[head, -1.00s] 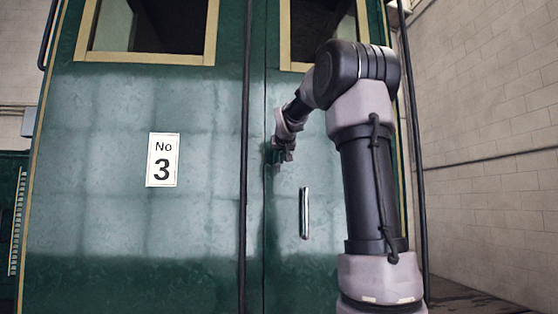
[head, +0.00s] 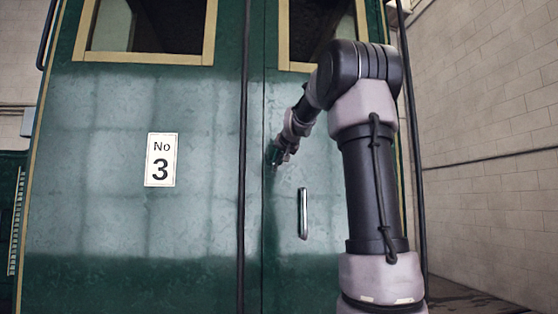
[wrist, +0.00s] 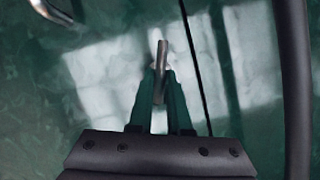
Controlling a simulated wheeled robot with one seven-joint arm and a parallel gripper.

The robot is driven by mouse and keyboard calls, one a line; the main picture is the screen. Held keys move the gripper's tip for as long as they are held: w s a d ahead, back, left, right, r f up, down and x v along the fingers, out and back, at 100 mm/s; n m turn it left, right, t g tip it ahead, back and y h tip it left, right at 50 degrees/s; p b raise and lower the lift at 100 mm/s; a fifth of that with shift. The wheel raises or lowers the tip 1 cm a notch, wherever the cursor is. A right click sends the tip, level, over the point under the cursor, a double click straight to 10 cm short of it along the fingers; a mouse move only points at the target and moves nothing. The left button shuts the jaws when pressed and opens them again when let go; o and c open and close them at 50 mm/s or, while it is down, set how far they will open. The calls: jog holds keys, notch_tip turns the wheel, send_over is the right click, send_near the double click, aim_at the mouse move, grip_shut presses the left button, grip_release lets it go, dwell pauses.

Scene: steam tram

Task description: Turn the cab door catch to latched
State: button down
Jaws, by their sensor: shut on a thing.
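The green cab door (head: 318,150) fills the middle right of the head view, with a dark seam at its left edge. My gripper (head: 274,156) is at the door surface close to this seam. In the wrist view my gripper (wrist: 161,78) has its two fingers closed around the cab door catch (wrist: 162,56), a small metal lever. The lever points along the fingers with a slight tilt, and its lower part is hidden between them. In the head view the catch is too small and covered to make out.
A vertical metal door handle (head: 303,213) is below and right of my gripper. A dark vertical rail (head: 244,170) runs left of the seam. A "No 3" plate (head: 161,160) is on the left panel. A brick wall (head: 490,150) stands at right.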

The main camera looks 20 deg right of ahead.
jog(key=shift+s+d+f+m+t+y, duration=0.15)
jog(key=shift+m+t+y, duration=0.55)
jog(key=shift+m, duration=1.05)
jog(key=shift+w+d+f+m+t+y, duration=0.25)
jog(key=shift+m+t+y, duration=0.4)
jog(key=shift+m, duration=1.15)
jog(key=shift+s+d+f+m+t+y, duration=0.2)
jog(key=shift+m+t+y, duration=0.5)
jog(key=shift+m, duration=1.05)
jog(key=shift+a, duration=0.15)
jog(key=c, duration=0.9)
grip_release()
jog(key=shift+o, duration=0.2)
jog(key=shift+s, duration=0.1)
